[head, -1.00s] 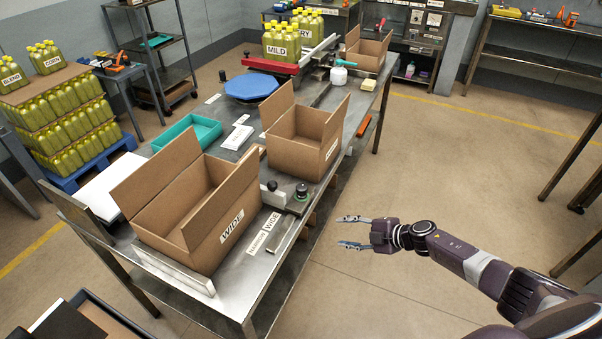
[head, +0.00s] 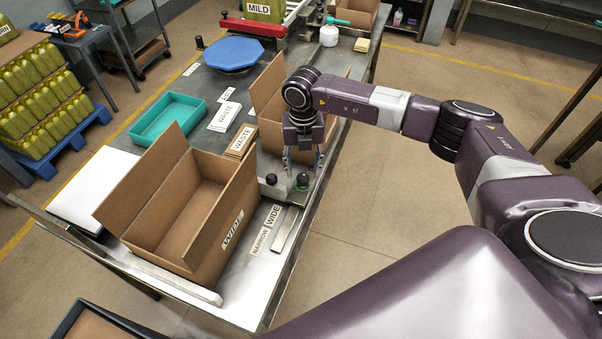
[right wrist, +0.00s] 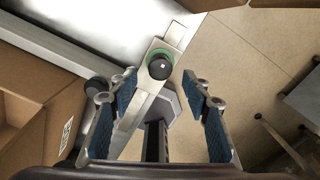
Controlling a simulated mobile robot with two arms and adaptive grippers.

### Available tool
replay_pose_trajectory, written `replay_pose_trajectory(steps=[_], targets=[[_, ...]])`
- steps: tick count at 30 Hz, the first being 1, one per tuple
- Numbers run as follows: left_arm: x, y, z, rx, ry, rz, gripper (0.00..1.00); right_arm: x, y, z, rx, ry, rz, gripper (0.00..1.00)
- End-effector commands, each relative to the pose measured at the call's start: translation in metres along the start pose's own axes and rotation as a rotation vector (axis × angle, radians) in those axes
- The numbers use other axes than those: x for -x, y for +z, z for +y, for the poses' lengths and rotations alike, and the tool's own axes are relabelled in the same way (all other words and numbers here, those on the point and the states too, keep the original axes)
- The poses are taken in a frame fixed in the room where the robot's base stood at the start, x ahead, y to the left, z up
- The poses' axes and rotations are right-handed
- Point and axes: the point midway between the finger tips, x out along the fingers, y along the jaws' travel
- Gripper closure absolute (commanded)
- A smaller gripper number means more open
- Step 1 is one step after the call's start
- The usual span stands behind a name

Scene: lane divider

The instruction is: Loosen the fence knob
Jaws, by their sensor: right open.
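The black fence knob (head: 303,180) with a green ring at its base sits at the end of a metal bracket on the table's right edge. It also shows in the right wrist view (right wrist: 159,67), just beyond and between the fingertips. My right gripper (head: 302,166) points down above the knob, open and empty. In the right wrist view its blue-padded fingers are apart, one on each side of the knob's line, and I see no contact. A second black knob (head: 271,180) stands to the left on the fence. My left gripper is not in view.
The open WIDE carton (head: 205,262) stands left of the knob, and another carton (head: 268,85) is partly hidden behind my right arm. NARROW and WIDE labels (head: 266,230) lie in front. A teal tray (head: 168,118) is further left. Floor right of the table is clear.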

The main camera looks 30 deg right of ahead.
Motion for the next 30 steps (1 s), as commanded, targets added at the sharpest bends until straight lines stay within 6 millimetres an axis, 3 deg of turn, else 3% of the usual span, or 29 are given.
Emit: replay_pose_trajectory(steps=[9,21,30], targets=[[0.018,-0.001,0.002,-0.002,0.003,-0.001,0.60,-0.044,0.000,0.001,0.000,0.002,0.002,0.56],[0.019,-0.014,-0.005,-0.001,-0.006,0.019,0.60,-0.054,0.000,0.000,0.000,0.003,0.001,0.57],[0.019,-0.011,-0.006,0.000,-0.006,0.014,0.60,-0.053,0.000,0.000,0.000,0.003,0.001,0.90]])
